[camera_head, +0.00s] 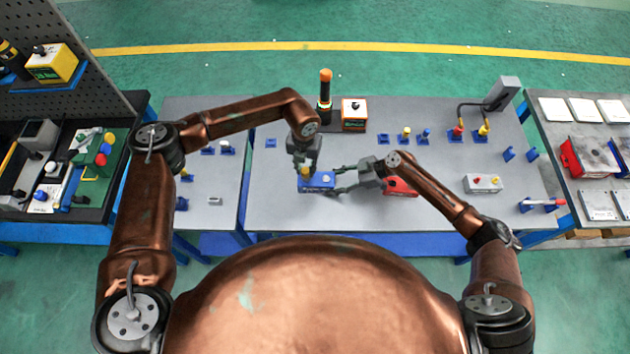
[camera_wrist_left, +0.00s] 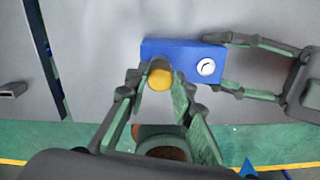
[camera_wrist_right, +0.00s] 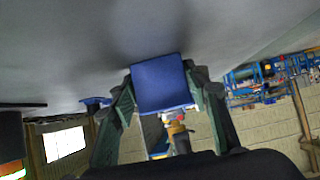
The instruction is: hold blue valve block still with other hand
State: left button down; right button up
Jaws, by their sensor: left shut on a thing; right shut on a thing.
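The blue valve block (camera_head: 316,183) lies on the grey table in front of me, with a yellow knob (camera_head: 305,173) at its left and a white round gauge (camera_wrist_left: 206,67) on its top. My left gripper (camera_head: 304,166) comes from above and is shut on the yellow knob, which shows between its fingers in the left wrist view (camera_wrist_left: 160,78). My right gripper (camera_head: 338,181) is shut on the right end of the block, one finger on each side. The block's blue end face fills the space between the fingers in the right wrist view (camera_wrist_right: 162,84).
A red block (camera_head: 400,187) lies just right of my right gripper. A grey box with buttons (camera_head: 483,183) stands further right. The table front is clear.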

pick_arm(q)
jog(key=shift+r, duration=1.45)
pick_arm(e)
jog(key=o, duration=1.5)
jog(key=shift+c, duration=0.2)
jog(key=v, duration=0.7)
jog(key=shift+d+r, duration=0.15)
jog(key=shift+d, duration=0.05)
